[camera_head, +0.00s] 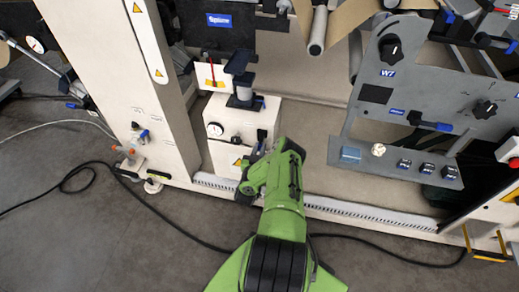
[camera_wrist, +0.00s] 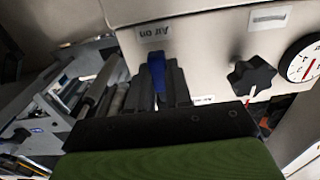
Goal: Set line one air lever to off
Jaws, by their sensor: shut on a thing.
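The blue air lever (camera_wrist: 156,68) is on the face of a pale box in the wrist view, just by an upside-down "Air on" label (camera_wrist: 155,32). My gripper (camera_wrist: 158,84) has its dark fingers on both sides of the lever and is shut on it. A second small label (camera_wrist: 203,99) is partly hidden behind my gripper. In the head view my gripper (camera_head: 258,152) reaches the right side of the white box (camera_head: 225,150); the lever is hidden there.
A black star knob (camera_wrist: 252,76) and a gauge (camera_wrist: 303,60) are beside the lever. A white frame post (camera_head: 165,80) stands left of the box, and a grey control panel (camera_head: 400,90) is to the right. A black cable (camera_head: 170,215) lies on the floor.

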